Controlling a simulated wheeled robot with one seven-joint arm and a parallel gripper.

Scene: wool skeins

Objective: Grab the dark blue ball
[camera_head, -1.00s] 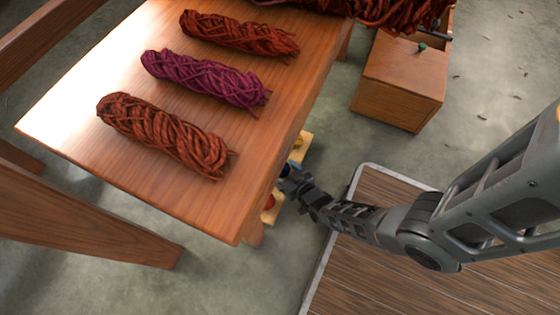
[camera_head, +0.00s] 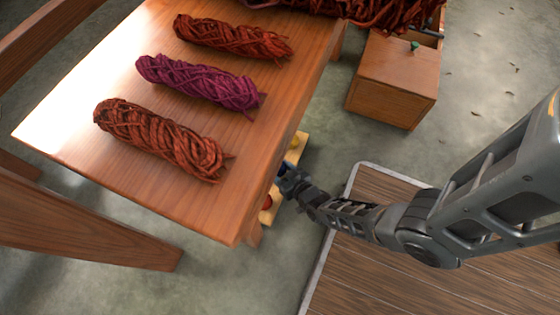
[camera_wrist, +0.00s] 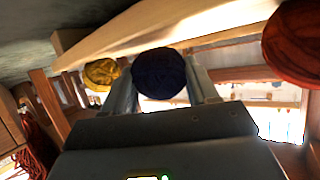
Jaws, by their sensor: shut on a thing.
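The dark blue ball (camera_wrist: 159,74) sits between the two fingers of my gripper (camera_wrist: 163,88) in the wrist view, and the fingers are shut on it. A pale wooden board (camera_wrist: 150,25) lies right behind the ball; I cannot tell whether they touch. In the head view my gripper (camera_head: 287,180) is low beside the table's right edge, at the pale board (camera_head: 268,214). The dark blue ball is hard to make out there.
A yellow ball (camera_wrist: 101,74) is left of the dark blue one and a red ball (camera_wrist: 293,42) is to the right. The wooden table (camera_head: 110,150) bears several wool skeins (camera_head: 160,138). A wooden box (camera_head: 392,88) stands on the floor behind.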

